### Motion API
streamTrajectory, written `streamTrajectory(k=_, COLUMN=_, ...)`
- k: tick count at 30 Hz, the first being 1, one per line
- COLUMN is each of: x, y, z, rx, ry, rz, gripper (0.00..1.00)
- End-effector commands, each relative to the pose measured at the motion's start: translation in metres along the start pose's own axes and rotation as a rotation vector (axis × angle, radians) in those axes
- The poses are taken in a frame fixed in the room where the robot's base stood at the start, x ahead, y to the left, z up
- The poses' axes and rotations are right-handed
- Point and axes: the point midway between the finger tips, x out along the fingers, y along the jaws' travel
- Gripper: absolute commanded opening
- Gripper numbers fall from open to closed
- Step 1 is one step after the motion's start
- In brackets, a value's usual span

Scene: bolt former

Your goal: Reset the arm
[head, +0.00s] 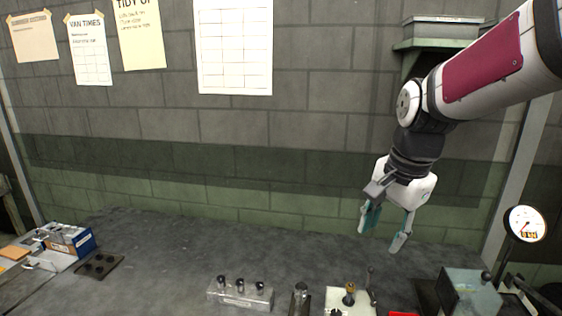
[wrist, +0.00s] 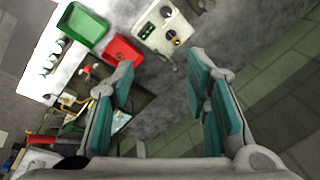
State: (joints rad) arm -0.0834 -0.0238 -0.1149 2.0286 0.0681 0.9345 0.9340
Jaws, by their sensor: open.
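My gripper (head: 385,232) hangs from my white and maroon arm at the right of the head view. It points down and is held above the dark bench, in front of the block wall. Its two teal-padded fingers are spread apart with nothing between them. The wrist view also shows my gripper (wrist: 165,95) open and empty, with a finger at each side.
A metal block with several dark-topped pegs (head: 240,294) stands at the front of the bench. A cream plate (head: 342,297), a grey box (head: 468,290) and a dial gauge (head: 526,224) are to its right. A green tray (wrist: 83,25) and a red tray (wrist: 118,52) show in the wrist view. The bench middle is clear.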

Motion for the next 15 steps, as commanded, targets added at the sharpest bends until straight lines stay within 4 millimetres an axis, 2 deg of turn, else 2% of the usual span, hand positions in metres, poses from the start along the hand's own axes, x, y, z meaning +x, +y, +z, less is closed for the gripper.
streamTrajectory(k=1, x=-0.014, y=0.011, z=0.008, rx=-0.071, ry=0.014, rz=-0.024, gripper=0.43)
streamTrajectory(k=6, x=-0.045, y=0.050, z=0.035, rx=-0.339, ry=0.069, rz=-0.076, gripper=0.43)
streamTrajectory(k=10, x=-0.060, y=0.081, z=0.056, rx=-0.545, ry=0.128, rz=-0.102, gripper=0.43)
streamTrajectory(k=15, x=-0.069, y=0.118, z=0.080, rx=-0.789, ry=0.211, rz=-0.113, gripper=0.43)
